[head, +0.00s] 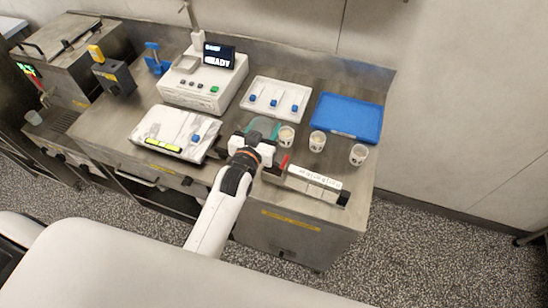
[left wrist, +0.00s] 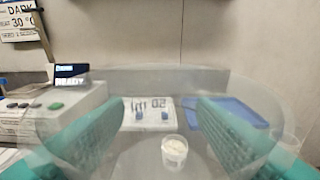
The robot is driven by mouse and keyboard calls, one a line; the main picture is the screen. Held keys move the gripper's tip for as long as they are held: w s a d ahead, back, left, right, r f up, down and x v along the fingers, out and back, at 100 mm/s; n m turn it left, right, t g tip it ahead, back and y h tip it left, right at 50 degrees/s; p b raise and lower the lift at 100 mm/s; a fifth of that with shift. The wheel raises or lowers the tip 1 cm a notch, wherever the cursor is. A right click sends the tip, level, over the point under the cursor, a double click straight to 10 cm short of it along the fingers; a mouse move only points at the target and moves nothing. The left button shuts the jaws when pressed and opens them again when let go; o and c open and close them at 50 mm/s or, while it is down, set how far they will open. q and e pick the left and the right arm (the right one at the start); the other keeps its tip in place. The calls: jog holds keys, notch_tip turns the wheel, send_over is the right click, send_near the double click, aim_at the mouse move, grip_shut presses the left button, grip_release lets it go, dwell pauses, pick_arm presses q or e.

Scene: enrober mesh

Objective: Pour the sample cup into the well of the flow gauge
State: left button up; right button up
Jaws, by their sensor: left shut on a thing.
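My left gripper (head: 263,127) reaches over the front of the steel bench, its teal fingers shut on a clear, see-through cup. In the left wrist view the cup (left wrist: 110,75) fills the middle between the two teal fingers and looks upright; I cannot make out its contents. The flow gauge (head: 312,184) is a long steel trough with a white scale and a red part at its left end. It lies at the bench's front edge, right of and nearer than my gripper. Its well is partly hidden by my wrist. My right gripper is not in view.
Three small filled cups (head: 286,137), (head: 317,141), (head: 359,154) stand to the right of my gripper. Behind are a white tray (head: 301,88) with blue-ended tools and a blue tray (head: 348,115). A white machine (head: 190,94) with a READY screen and a white board (head: 148,137) are left.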

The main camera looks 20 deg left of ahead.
aim_at(263, 119)
pick_arm(q)
notch_tip(263, 119, up, 3)
jog(key=p, duration=0.2)
jog(key=shift+f+p, duration=0.15)
jog(key=shift+p, duration=0.15)
jog(key=shift+r, duration=1.2)
jog(key=shift+s+f+b, duration=0.2)
jog(key=shift+f+b, duration=0.15)
jog(key=shift+b, duration=0.05)
jog(key=s+f+b, duration=0.3)
jog(key=s+b, duration=0.4)
jog(key=s, duration=0.1)
jog(key=s+f+b, duration=0.3)
jog(key=s+b, duration=0.4)
jog(key=s, duration=0.1)
jog(key=shift+a+f+y, duration=0.3)
jog(key=shift+a+f, duration=0.1)
jog(key=shift+a, duration=0.05)
